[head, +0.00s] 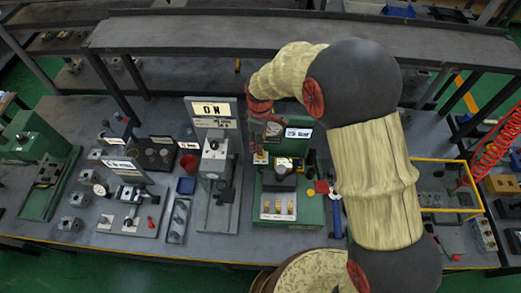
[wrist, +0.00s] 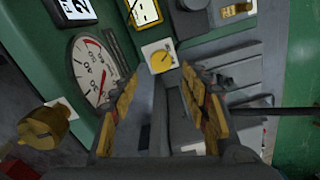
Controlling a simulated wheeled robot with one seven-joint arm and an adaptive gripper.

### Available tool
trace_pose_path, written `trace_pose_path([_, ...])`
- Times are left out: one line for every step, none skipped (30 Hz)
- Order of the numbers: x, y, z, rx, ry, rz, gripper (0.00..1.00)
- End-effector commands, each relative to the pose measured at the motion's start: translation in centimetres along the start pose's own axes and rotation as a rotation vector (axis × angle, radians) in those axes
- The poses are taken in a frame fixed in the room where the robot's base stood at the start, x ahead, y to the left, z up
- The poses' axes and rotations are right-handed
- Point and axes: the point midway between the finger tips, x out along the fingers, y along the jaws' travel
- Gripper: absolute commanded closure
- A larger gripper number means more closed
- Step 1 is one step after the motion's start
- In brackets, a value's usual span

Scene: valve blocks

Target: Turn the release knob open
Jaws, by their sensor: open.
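A small round yellow knob (wrist: 161,60) on a white square plate shows in the wrist view, ahead of my fingertips and between their lines. It appears to be the release knob, though no readable label confirms it. A dark pointer mark shows on its face. My gripper (wrist: 164,80) is open, one finger on each side, with nothing between the fingers. I cannot tell whether the tips touch the plate. In the head view, my gripper (head: 259,150) points down at the back left of the green valve station (head: 310,211), and the yellow knob sits just under it.
A dial gauge (wrist: 93,72) and a larger brass knob (wrist: 42,127) lie left in the wrist view. A yellow-framed display (wrist: 146,10) is close beyond the knob. In the head view, a grey press-like station (head: 215,160) stands close left, and a lit display (head: 298,133) stands right.

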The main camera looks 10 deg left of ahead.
Motion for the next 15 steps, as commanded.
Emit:
trace_pose_path([0.8, -0.1, 0.1, 0.001, -0.002, -0.002, 0.54])
trace_pose_path([1.3, -0.1, 0.1, 0.001, -0.002, -0.003, 0.54])
trace_pose_path([1.9, -0.1, 0.1, 0.001, -0.003, -0.003, 0.54])
trace_pose_path([2.5, -0.1, 0.1, 0.001, -0.003, -0.003, 0.54])
trace_pose_path([2.9, -0.1, 0.1, 0.001, -0.003, -0.003, 0.54])
trace_pose_path([3.5, -0.1, 0.1, 0.001, -0.002, -0.003, 0.54])
trace_pose_path([3.9, -0.1, 0.1, 0.002, -0.002, -0.002, 0.54])
trace_pose_path([4.3, -0.1, 0.1, 0.002, -0.002, -0.002, 0.54])
trace_pose_path([4.8, -0.1, 0.1, 0.002, -0.002, -0.002, 0.54])
trace_pose_path([5.2, -0.1, 0.0, 0.002, -0.001, -0.001, 0.54])
trace_pose_path([5.5, 0.0, 0.0, 0.002, -0.001, -0.001, 0.54])
trace_pose_path([5.8, 0.0, 0.0, 0.002, -0.001, -0.001, 0.54])
trace_pose_path([6.0, 0.0, 0.0, 0.002, -0.001, -0.001, 0.54])
trace_pose_path([6.2, -0.1, 0.1, 0.002, -0.001, -0.001, 0.54])
trace_pose_path([6.4, -0.1, 0.1, 0.002, -0.001, -0.001, 0.54])
